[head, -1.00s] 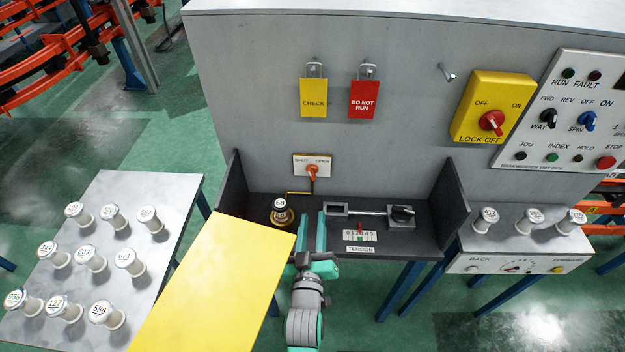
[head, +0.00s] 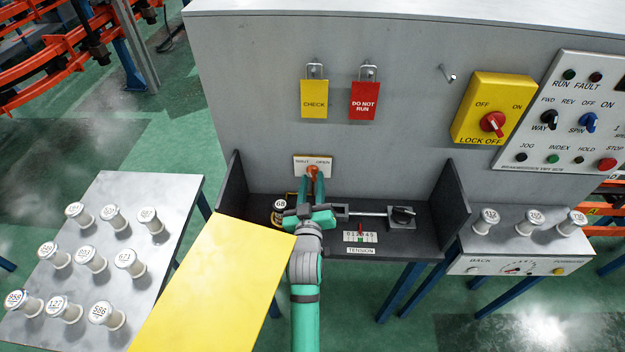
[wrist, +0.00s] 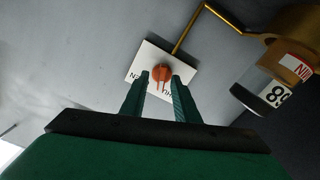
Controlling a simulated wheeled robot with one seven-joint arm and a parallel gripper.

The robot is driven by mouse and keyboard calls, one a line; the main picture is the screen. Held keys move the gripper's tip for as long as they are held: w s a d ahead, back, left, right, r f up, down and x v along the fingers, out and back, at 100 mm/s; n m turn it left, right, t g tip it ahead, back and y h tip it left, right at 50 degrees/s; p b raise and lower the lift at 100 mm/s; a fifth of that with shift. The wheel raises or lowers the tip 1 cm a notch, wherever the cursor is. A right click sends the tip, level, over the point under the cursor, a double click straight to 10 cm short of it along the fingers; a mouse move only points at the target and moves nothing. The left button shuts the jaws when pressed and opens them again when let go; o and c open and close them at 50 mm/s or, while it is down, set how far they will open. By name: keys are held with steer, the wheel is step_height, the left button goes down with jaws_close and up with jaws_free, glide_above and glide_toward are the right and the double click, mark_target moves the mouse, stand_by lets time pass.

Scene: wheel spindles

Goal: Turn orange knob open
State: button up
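The orange knob (head: 313,170) sits on a small white plate (head: 326,160) on the grey wall, with SHUT lettered on the left and OPEN on the right. In the wrist view the knob (wrist: 161,74) shows between the tips of my gripper (wrist: 162,80). The fingers of my gripper (head: 313,175) are apart, one on each side of the knob. I cannot tell whether either finger touches it. The fingers hide part of the knob in the head view.
A brass pipe (wrist: 205,20) runs from the plate toward a labelled brass-and-glass fitting (wrist: 275,75). A yellow panel (head: 210,285) lies at the lower left of the bay. A dark side wall (head: 453,205) bounds the bay on the right. A tension scale (head: 360,237) stands in the bay.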

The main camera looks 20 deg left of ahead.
steer(key=shift+w+a, duration=0.35)
steer(key=shift+w, duration=0.15)
steer(key=shift+s, duration=0.1)
steer(key=shift+a, duration=0.1)
jaws_close()
